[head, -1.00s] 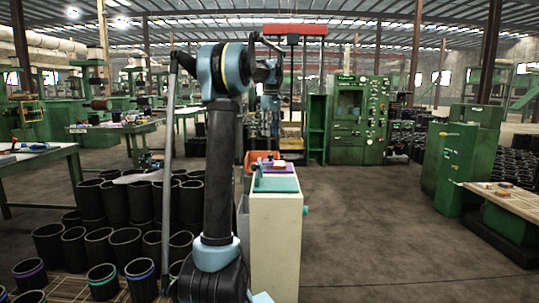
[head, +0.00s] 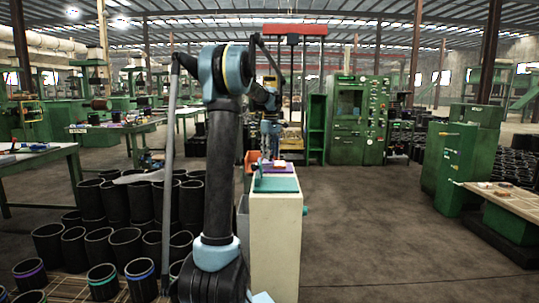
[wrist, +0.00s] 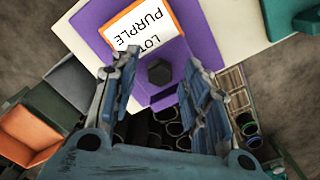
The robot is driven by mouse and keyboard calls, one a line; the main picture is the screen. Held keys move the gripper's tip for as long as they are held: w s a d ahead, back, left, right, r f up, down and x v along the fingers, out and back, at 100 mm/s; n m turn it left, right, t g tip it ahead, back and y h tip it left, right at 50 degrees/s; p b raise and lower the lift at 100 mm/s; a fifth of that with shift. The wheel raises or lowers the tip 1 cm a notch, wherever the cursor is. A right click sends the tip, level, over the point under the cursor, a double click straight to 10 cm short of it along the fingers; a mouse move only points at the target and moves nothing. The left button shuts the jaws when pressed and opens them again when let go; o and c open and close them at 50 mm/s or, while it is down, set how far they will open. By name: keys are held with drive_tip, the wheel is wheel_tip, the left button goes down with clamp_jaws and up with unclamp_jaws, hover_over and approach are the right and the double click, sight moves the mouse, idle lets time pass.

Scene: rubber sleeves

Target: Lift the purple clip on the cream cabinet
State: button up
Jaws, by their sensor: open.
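The purple clip (wrist: 100,22) lies on the cream cabinet top (wrist: 232,25). It carries an orange-edged label reading LOT PURPLE and a dark knob (wrist: 159,71). My gripper (wrist: 160,60) is open above the clip in the wrist view, one finger on each side of the knob. No contact is visible, and the height gap is hard to judge. In the head view the cream cabinet (head: 275,245) stands in front of me. The clip (head: 288,169) shows small at the far part of its top, and my gripper (head: 268,154) hangs over it.
A teal piece (head: 276,185) lies on the nearer part of the cabinet top. An orange bin (wrist: 32,132) sits beside the cabinet's edge. Many black rubber sleeves (head: 125,243) stand on the floor at left. The floor at right is clear before the green machine (head: 450,165).

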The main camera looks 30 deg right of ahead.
drive_tip(key=shift+c, duration=0.4)
clamp_jaws()
